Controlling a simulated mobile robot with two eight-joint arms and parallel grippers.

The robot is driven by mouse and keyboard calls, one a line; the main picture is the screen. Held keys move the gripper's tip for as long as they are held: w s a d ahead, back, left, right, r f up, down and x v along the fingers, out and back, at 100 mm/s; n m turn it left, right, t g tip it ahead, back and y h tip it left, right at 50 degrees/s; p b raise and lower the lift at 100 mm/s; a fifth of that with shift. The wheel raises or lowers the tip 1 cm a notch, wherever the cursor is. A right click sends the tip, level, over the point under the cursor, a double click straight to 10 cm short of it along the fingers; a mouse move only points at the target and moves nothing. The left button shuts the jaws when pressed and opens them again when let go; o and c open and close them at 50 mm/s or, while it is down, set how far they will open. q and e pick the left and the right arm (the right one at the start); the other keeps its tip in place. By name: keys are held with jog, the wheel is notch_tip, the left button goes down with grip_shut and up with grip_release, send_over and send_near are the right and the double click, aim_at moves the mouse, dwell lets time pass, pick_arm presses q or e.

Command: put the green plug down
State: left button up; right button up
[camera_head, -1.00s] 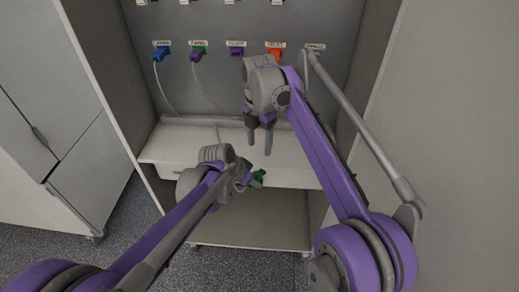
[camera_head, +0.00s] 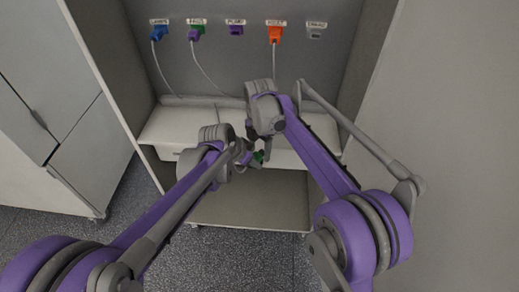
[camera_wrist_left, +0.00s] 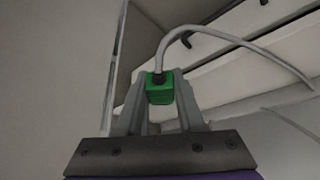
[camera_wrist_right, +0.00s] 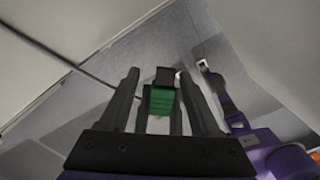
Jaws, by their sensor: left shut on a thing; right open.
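The green plug (camera_head: 259,156) is in my left gripper (camera_head: 246,157), above the shelf in the head view. In the left wrist view the plug (camera_wrist_left: 160,88) sits between the two fingers, with a grey cable arching from its far end to the right. My right gripper (camera_head: 262,140) is directly above and beside it, its fingertips partly hidden in the head view. In the right wrist view its open fingers (camera_wrist_right: 163,88) stand on either side of the green plug (camera_wrist_right: 161,100). I cannot tell whether they touch it.
A white shelf (camera_head: 172,124) lies below. A grey cabinet (camera_head: 75,130) stands left.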

jog(key=shift+a, duration=0.1)
grip_shut()
pick_arm(q)
jog(key=o, duration=1.1)
jog(key=shift+c, duration=0.2)
